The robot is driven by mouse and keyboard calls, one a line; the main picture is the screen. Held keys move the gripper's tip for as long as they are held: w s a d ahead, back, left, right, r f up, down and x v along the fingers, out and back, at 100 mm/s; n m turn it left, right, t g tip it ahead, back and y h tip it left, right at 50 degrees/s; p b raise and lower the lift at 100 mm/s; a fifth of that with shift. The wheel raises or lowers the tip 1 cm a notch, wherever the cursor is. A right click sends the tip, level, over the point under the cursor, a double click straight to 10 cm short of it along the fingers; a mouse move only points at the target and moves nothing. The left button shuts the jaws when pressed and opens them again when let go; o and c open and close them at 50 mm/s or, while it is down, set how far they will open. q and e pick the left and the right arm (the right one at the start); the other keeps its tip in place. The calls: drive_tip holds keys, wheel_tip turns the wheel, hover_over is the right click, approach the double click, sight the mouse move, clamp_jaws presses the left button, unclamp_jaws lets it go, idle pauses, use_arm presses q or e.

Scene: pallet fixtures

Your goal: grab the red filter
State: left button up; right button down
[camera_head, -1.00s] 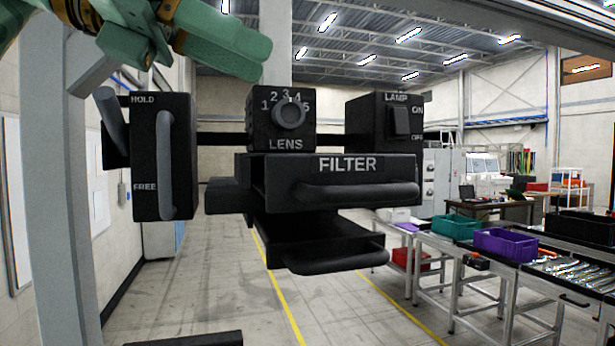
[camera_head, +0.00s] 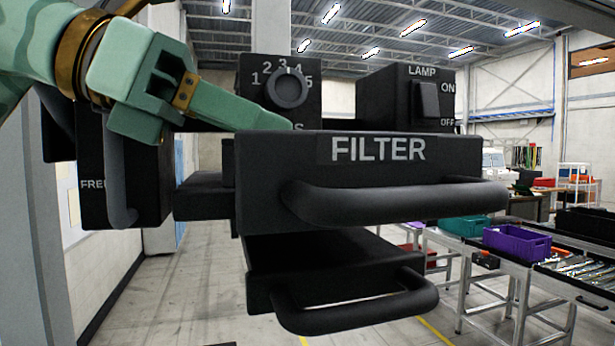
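No red filter shows in the view. A black drawer-like box labelled FILTER (camera_head: 370,165) faces me, with a dark curved handle (camera_head: 400,203) across its front. A second black tray (camera_head: 335,270) with its own handle is below it. My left gripper (camera_head: 283,124) comes in from the upper left. Its fingertips are at the upper left edge of the FILTER box, in front of the LENS block; I cannot tell whether they touch the box. Its fingers overlap, so its opening is unclear. My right gripper is out of view.
The LENS dial block (camera_head: 284,88) and LAMP switch box (camera_head: 407,97) stand above and behind the FILTER box. A HOLD/FREE lever box (camera_head: 123,185) is at left, partly behind my arm. Tables with a purple bin (camera_head: 517,241) are at right.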

use_arm(q)
drive_tip(key=x, duration=0.3)
drive_tip(key=p+x, duration=0.1)
drive_tip(key=x, duration=0.1)
drive_tip(key=shift+s+d, duration=0.3)
drive_tip(key=shift+w+d+f, duration=0.25)
drive_tip(key=shift+w+d, duration=0.05)
drive_tip(key=shift+d, duration=0.05)
drive_tip(key=shift+s+a, duration=0.1)
drive_tip(key=shift+c, duration=0.9)
clamp_jaws()
drive_tip(key=shift+r, duration=0.15)
